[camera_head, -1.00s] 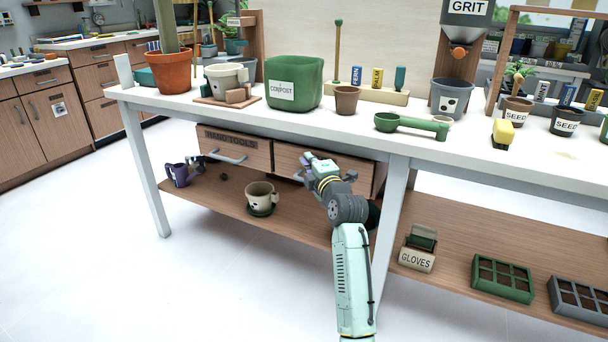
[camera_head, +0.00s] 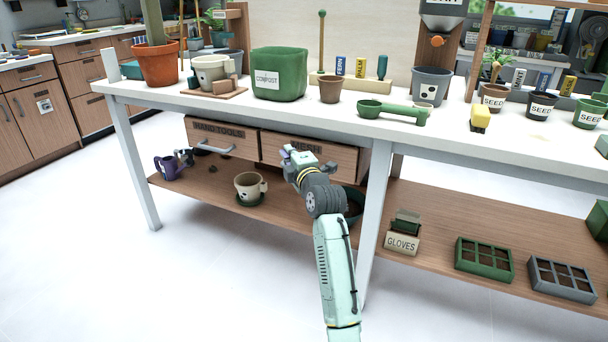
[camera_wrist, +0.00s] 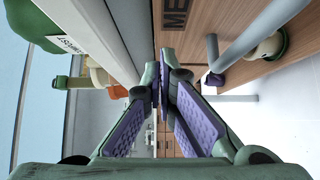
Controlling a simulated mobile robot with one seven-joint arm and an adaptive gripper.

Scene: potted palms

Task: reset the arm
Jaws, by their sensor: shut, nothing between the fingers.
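My gripper (camera_head: 286,153) is in front of the mesh drawer (camera_head: 335,158) under the bench top. In the wrist view my gripper (camera_wrist: 163,85) shows its purple-padded fingers meeting at the tips with nothing between them. My arm stretches up from the bottom of the head view. The mesh drawer's face (camera_wrist: 207,18) and a grey bar handle (camera_wrist: 214,60) show beside the fingers in the wrist view. The drawer looks shut or nearly so, and its handle is hidden behind my gripper in the head view.
The white bench top (camera_head: 300,115) carries a green compost tub (camera_head: 279,85), a terracotta pot (camera_head: 158,70) and a green scoop (camera_head: 393,112). The hand tools drawer (camera_head: 222,137) is at left. The lower shelf (camera_head: 415,195) holds a cream pot (camera_head: 248,187) and a gloves box (camera_head: 402,243). Open floor lies in front.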

